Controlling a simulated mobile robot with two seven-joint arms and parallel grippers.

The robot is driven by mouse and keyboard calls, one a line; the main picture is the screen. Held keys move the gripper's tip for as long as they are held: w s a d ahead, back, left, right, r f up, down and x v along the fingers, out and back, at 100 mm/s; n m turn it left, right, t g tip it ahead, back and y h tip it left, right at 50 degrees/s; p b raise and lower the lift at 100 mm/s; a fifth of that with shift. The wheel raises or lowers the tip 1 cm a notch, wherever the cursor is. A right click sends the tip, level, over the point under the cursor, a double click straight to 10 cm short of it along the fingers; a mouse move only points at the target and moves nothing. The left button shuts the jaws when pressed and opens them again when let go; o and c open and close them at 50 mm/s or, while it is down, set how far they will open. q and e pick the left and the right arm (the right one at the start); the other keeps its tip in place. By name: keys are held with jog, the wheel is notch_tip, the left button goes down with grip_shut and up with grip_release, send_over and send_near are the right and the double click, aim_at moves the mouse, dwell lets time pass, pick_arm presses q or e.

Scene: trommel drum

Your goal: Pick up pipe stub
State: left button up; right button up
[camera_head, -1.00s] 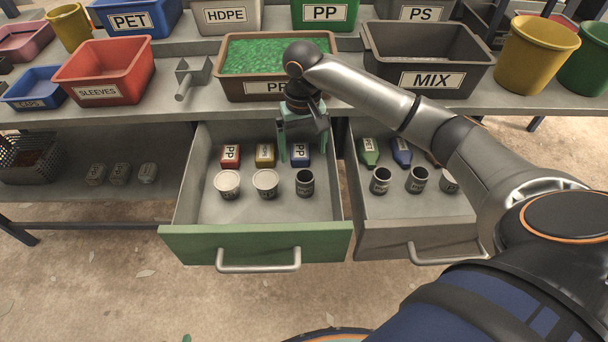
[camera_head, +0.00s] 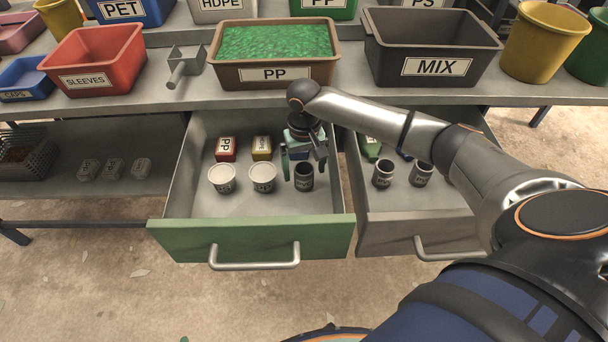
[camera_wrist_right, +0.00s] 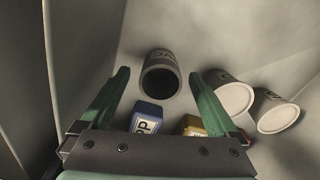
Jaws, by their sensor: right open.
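The pipe stub (camera_head: 304,178), a short dark grey hollow cylinder with a pale label, stands upright in the green-fronted drawer at the right of the front row. My right gripper (camera_head: 303,168) is open, pointing down into the drawer just above and behind the stub. In the right wrist view the stub (camera_wrist_right: 160,75) lies between the green fingertips (camera_wrist_right: 161,78), its open end showing. I cannot tell whether the fingers reach beside it; no contact shows. My left gripper is out of view.
Two white tubs (camera_head: 222,178) stand left of the stub. Red (camera_head: 226,149), yellow (camera_head: 262,148) and blue (camera_wrist_right: 146,117) boxes sit behind. The drawer front (camera_head: 250,238) and side walls enclose the space. More dark cylinders (camera_head: 383,174) stand in the neighbouring grey drawer.

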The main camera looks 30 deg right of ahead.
jog(key=shift+f, duration=0.65)
jog(key=c, duration=1.4)
